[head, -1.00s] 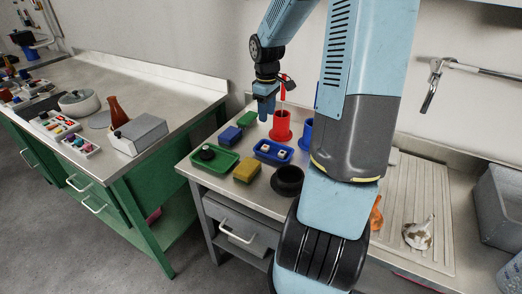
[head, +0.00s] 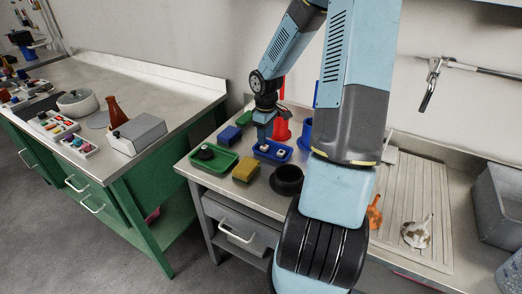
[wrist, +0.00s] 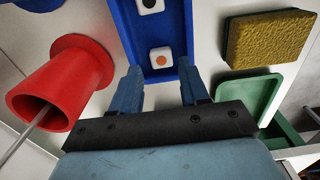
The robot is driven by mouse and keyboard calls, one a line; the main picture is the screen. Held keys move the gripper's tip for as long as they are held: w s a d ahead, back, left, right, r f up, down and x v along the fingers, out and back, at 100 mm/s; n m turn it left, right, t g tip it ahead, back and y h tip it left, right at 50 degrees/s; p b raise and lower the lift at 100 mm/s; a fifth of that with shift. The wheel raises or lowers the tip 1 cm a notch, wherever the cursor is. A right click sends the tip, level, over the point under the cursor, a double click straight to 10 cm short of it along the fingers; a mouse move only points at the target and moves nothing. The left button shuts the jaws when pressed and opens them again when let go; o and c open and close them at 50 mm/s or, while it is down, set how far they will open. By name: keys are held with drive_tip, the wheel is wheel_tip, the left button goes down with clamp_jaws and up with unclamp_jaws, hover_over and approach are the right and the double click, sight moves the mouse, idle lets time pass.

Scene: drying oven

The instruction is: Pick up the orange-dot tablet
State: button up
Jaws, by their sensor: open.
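The orange-dot tablet (wrist: 161,60) is a small white block with an orange dot on top. It sits in the blue tray (wrist: 128,30), just beyond the gap between my fingertips in the wrist view. A second white tablet with a black dot (wrist: 150,5) lies farther up in the same tray. In the head view my gripper (head: 264,143) is low over the left part of the blue tray (head: 271,159). My gripper (wrist: 159,70) is open and empty, one finger to each side of the orange-dot tablet's line. I cannot tell its exact height above the tablet.
A red flanged cylinder (wrist: 45,95) with a rod in it stands left of my gripper in the wrist view. A yellow sponge (wrist: 268,42) and green tray (wrist: 245,95) are at right. A dark round bowl (head: 287,179) stands in front of the blue tray.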

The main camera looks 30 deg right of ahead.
sight(264, 148)
drive_tip(key=shift+a+f, duration=0.1)
drive_tip(key=shift+f, duration=1.9)
drive_tip(key=c, duration=0.8)
drive_tip(key=shift+r, duration=0.1)
